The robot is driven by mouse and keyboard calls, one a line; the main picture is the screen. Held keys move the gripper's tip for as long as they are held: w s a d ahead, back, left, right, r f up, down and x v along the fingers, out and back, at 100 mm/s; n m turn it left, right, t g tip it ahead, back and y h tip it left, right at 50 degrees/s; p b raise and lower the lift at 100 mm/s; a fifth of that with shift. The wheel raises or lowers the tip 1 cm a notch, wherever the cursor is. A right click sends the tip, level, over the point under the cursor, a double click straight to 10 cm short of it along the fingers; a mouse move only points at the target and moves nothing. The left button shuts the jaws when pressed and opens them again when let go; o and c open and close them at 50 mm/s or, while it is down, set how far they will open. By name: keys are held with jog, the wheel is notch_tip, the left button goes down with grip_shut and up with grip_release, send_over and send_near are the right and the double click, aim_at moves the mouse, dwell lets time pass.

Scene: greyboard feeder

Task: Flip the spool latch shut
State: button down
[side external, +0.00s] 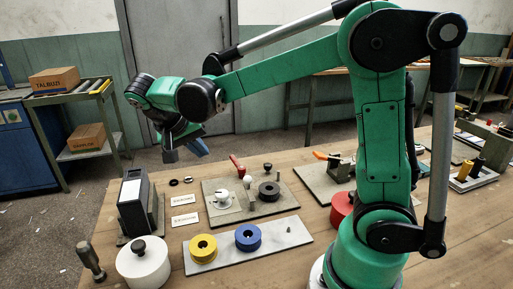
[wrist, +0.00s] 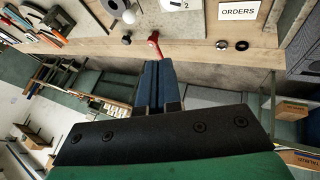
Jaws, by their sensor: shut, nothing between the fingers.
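A red lever (side external: 238,166), which looks like the latch, stands tilted up at the back edge of a grey board (side external: 232,218). It also shows in the wrist view, as a red handle (wrist: 154,42) just beyond the fingertips. The same board carries a white spool-like part (side external: 223,199) and a dark round disc (side external: 269,191). My gripper (side external: 198,149) is above and to the left of the red lever in the side view, apart from it. In the wrist view its blue fingers (wrist: 158,66) are together and empty.
Yellow (side external: 203,248) and blue (side external: 247,237) spools sit on a pale plate in front. A dark box (side external: 134,202) and a white round container (side external: 143,263) stand at the left. An orange handle (side external: 320,155) is on another board to the right. Two black rings (side external: 181,181) lie behind small cards.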

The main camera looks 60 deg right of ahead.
jog(key=s+a, duration=0.1)
jog(key=s+a+n, duration=0.1)
jog(key=a, duration=0.1)
jog(key=shift+s+f+n+t, duration=0.2)
jog(key=shift+s+n+t, duration=0.1)
jog(key=shift+t, duration=0.1)
jog(key=shift+d, duration=0.1)
send_near(249, 187)
jog(key=w+f, duration=0.2)
jog(key=w, duration=0.1)
jog(key=w+f, duration=0.1)
jog(key=shift+w+a, duration=0.2)
jog(key=shift+a, duration=0.05)
jog(key=d, duration=0.1)
jog(key=s+d+f, duration=0.1)
jog(key=shift+s+d, duration=0.35)
jog(key=shift+d, duration=0.05)
jog(key=shift+s+d+f, duration=0.1)
jog(key=shift+s+d, duration=0.2)
jog(key=shift+d, duration=0.05)
